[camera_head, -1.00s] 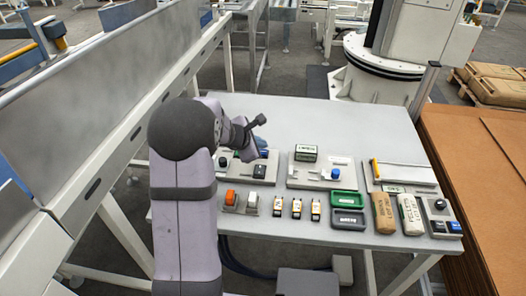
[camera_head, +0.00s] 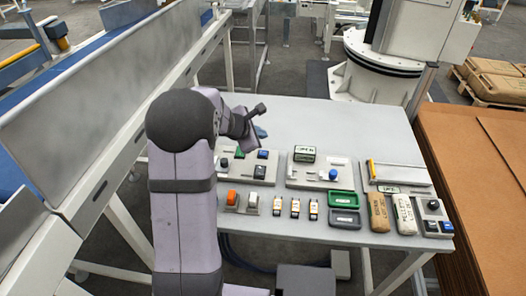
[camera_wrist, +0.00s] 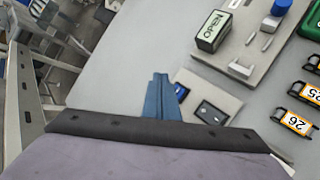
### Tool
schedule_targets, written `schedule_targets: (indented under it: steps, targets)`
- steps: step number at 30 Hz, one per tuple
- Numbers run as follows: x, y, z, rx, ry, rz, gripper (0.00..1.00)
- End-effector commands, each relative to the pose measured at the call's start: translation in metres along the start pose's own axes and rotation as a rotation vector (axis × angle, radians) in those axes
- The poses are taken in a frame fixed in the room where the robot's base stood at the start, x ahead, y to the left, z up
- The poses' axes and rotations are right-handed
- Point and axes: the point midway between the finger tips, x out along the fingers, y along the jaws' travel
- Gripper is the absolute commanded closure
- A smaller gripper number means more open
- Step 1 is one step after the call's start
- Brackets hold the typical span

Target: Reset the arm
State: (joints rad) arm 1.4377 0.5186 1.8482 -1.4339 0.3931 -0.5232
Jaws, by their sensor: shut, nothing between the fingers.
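My gripper (camera_head: 257,131) hangs over the left part of the grey table (camera_head: 285,112), above and behind the left fixture plate (camera_head: 247,169). In the wrist view its blue fingers (camera_wrist: 160,98) are together with nothing between them. They are clear of the tabletop and of the small panel with dark and blue switches (camera_wrist: 208,105) beside them. My arm hides the left edge of the table in the head view.
A labelled block (camera_head: 304,154) stands on the middle plate. Green and dark trays (camera_head: 342,199), two small sacks (camera_head: 378,213) and a button box (camera_head: 434,207) lie to the right. A conveyor (camera_head: 110,110) runs along the left. The back of the table is clear.

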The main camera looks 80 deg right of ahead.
Motion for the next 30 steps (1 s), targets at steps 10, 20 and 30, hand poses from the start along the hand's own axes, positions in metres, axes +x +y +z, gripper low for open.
schedule_targets:
  steps: [10, 20, 30]
  targets:
    - [0.000, 0.000, 0.000, -0.001, 0.000, 0.000, 1.00]
    - [-0.013, 0.005, -0.022, 0.020, 0.026, 0.004, 1.00]
    - [-0.125, -0.007, -0.167, 0.181, 0.212, -0.044, 1.00]
